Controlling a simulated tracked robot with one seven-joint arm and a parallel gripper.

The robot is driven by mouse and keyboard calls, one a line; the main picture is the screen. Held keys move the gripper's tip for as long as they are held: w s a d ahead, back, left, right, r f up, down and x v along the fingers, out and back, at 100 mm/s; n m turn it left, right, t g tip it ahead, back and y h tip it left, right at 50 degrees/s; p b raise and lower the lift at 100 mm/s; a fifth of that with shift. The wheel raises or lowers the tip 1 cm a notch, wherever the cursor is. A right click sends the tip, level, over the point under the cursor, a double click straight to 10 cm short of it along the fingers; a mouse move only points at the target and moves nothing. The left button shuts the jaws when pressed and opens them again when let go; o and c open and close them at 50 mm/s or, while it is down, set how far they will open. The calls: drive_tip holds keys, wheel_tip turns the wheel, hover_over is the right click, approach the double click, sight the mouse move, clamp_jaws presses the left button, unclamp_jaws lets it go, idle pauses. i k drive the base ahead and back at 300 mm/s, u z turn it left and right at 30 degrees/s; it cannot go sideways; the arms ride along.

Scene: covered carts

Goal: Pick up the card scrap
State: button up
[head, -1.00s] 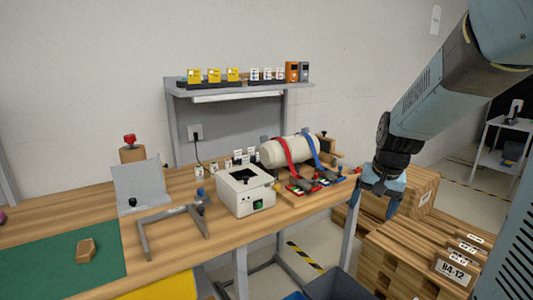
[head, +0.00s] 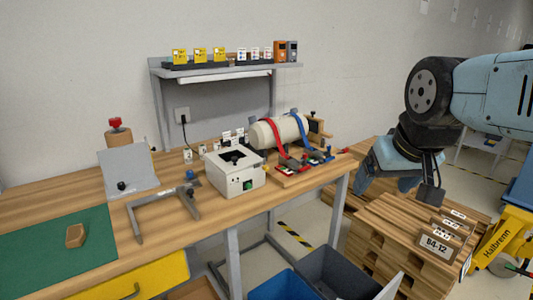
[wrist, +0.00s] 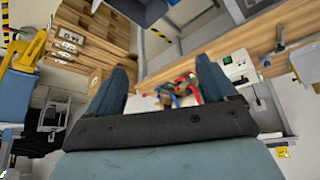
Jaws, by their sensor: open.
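I cannot make out a card scrap in either view. My gripper (head: 398,188) hangs at the right in the head view, in front of the stacked wooden pallets and to the right of the bench end. In the wrist view its two fingers (wrist: 163,78) stand wide apart with nothing held between them. The gripper and arm hide part of the pallets and the floor behind.
A wooden bench (head: 300,190) carries a white box device (head: 235,175) and a strapped cylinder (head: 280,130). Blue (head: 285,285) and grey (head: 335,275) bins stand below. The pallet stack (head: 420,225) and a yellow truck (head: 500,240) are at right.

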sight(76, 235)
drive_tip(key=z, duration=0.15)
drive_tip(key=k, duration=1.1)
drive_tip(key=u, duration=1.8)
drive_tip(key=i, duration=0.7)
drive_tip(key=u, duration=0.2)
